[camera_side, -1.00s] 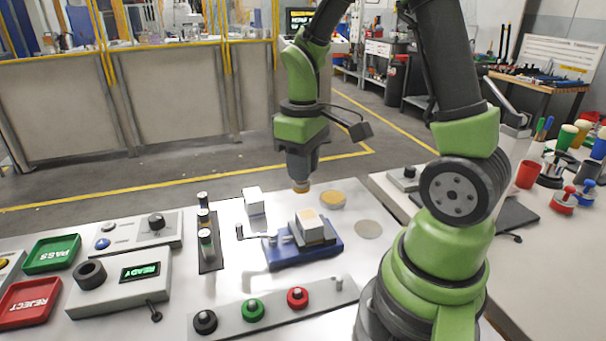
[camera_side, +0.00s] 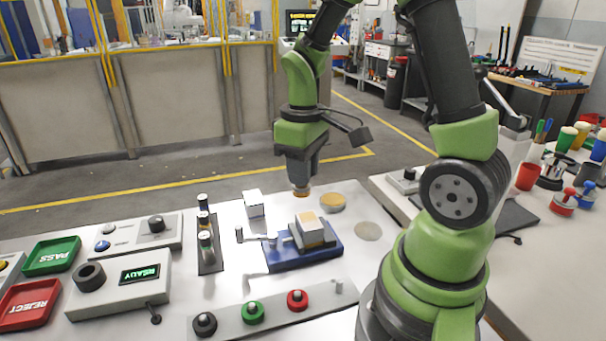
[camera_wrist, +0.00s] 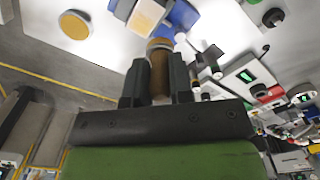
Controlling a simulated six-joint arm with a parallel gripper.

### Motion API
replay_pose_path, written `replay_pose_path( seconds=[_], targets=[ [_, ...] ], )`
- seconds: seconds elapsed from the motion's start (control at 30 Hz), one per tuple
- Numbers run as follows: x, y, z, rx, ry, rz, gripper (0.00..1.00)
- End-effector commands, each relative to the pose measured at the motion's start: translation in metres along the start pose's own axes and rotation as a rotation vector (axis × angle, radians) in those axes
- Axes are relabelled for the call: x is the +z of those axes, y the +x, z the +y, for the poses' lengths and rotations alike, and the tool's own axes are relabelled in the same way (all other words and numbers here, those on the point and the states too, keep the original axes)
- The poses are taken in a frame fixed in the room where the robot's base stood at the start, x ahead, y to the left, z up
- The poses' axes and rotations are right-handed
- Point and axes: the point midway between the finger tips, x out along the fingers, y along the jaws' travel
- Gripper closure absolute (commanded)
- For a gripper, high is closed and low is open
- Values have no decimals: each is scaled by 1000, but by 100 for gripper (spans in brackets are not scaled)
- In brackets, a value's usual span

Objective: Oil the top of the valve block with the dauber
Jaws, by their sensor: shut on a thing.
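My gripper (camera_side: 301,176) is shut on the dauber (camera_side: 301,192), whose short tip points down, behind the valve block in the side view. In the wrist view the brown dauber handle (camera_wrist: 159,75) shows between my two fingers. The valve block (camera_side: 318,238) sits clamped in a blue vise (camera_side: 283,261), and its top carries a tan-orange patch. The block also shows at the top of the wrist view (camera_wrist: 147,15). The dauber appears apart from it. A round dish with amber content (camera_side: 333,203) stands right of the dauber tip; it also shows in the wrist view (camera_wrist: 74,25).
A white box (camera_side: 254,205) stands left of the dauber. A rack of small bottles (camera_side: 209,260) is farther left. A button strip (camera_side: 275,309) lies in front of the vise. A flat grey disc (camera_side: 368,231) lies right of it. A READY panel (camera_side: 118,290) stands at left.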

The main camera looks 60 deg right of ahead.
Motion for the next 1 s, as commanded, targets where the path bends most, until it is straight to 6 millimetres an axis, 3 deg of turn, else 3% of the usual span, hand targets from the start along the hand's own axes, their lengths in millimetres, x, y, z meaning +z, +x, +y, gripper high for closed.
replay_pose_path(
  seconds=[0.8, 1.0],
  targets=[
    [1, 77, 0, -2, 0, -6, 100],
    [13, 71, 13, -1, 6, -1, 100]
  ],
)
